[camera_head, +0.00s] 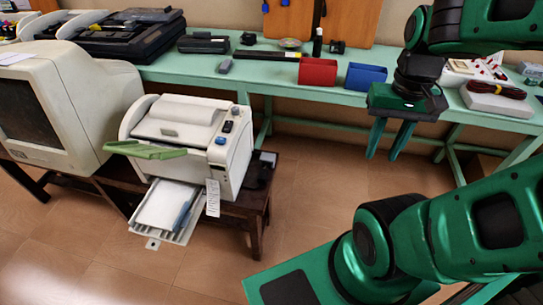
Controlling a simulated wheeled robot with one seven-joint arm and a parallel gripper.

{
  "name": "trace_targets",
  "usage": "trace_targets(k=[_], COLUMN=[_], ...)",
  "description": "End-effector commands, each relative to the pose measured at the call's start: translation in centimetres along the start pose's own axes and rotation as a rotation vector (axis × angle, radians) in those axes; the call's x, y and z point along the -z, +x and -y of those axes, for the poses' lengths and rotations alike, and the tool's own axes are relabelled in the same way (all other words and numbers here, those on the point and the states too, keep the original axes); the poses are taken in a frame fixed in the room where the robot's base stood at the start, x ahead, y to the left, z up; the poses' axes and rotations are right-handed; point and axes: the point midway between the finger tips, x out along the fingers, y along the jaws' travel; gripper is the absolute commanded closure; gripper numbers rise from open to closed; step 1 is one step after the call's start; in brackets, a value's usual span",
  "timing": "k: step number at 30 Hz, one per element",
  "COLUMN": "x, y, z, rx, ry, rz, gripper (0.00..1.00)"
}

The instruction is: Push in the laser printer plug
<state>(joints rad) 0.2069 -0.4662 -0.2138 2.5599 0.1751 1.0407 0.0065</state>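The laser printer (237,150), off-white with a green flap and an extended paper tray, stands on a low dark brown table (243,225) left of centre. A small dark item (258,178), perhaps a cord or plug, lies on the table just right of the printer; its shape is too small to tell. I cannot make out the printer's plug or a socket for certain. My gripper (382,157) hangs in front of the green bench, well to the right of the printer. Its two green fingers point down, apart, with nothing seen between them.
A long pale green bench (270,72) runs along the back, with a red box (317,72), a blue box (365,77) and a white box with a dark cable (497,98) on it. A bulky old monitor (75,105) stands left of the printer. The floor between printer and gripper is clear.

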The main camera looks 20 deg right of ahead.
Motion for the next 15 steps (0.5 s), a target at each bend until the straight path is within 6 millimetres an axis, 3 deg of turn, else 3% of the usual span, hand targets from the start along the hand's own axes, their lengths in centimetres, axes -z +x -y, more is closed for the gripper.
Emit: trace_targets(k=[10,11,12,15], x=[-0.02,-0.02,0.0,-0.62], y=[0.0,0.0,0.0,-0.44], z=[0.0,0.0,0.01,-0.41], rx=[0.0,0.0,0.0,0.003], ry=[0.0,0.0,0.0,0.0], rz=[0.0,0.0,0.0,-0.012], gripper=[0.69,0.66,0.57,0.56])
